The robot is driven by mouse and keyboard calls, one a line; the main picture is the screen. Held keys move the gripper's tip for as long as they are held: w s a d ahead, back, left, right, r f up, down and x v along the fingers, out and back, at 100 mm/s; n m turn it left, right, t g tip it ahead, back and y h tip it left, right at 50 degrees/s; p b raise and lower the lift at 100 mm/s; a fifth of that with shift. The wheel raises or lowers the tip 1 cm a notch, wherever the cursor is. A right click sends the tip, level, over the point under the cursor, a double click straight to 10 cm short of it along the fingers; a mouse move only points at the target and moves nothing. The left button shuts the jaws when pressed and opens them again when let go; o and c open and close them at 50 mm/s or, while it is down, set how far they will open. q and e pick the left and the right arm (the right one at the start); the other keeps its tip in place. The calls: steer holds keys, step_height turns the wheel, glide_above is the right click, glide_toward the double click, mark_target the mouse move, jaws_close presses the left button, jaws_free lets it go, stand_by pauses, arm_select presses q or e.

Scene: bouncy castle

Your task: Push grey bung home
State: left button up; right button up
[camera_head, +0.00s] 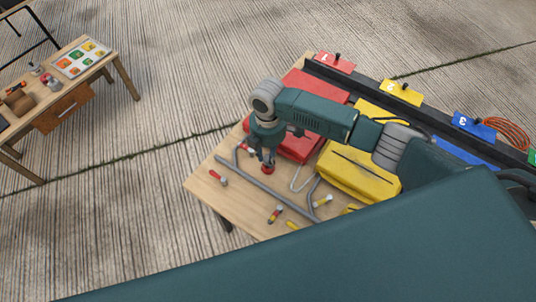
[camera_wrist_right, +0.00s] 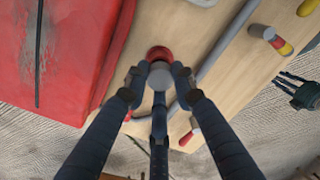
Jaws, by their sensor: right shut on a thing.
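My right gripper (camera_head: 267,160) points down over the near left part of the workbench, its fingers closed around a grey bung. In the right wrist view, the grey bung (camera_wrist_right: 160,76) sits between the fingertips of the right gripper (camera_wrist_right: 158,80). A round red piece (camera_wrist_right: 159,53) shows right beside its end; I cannot tell how deep the bung sits in it. A curved grey tube (camera_head: 270,190) lies on the bench close by. A dark gripper-like shape (camera_wrist_right: 302,92) at the right edge of the wrist view may be my left gripper; its jaws are unclear.
A red inflatable piece (camera_head: 318,92) and a yellow one (camera_head: 355,175) lie behind and right. A second table (camera_head: 55,82) stands far left, with bare floor between.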

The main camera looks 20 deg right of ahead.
steer(key=shift+f, duration=0.3)
stand_by(0.4)
steer(key=shift+p, duration=0.3)
steer(key=shift+f, duration=0.3)
steer(key=shift+f+b, duration=0.35)
steer(key=shift+b, duration=0.05)
steer(key=shift+s+f, duration=0.45)
steer(key=shift+f, duration=0.05)
jaws_close()
steer(key=o, duration=1)
jaws_free()
steer(key=shift+w+f, duration=0.25)
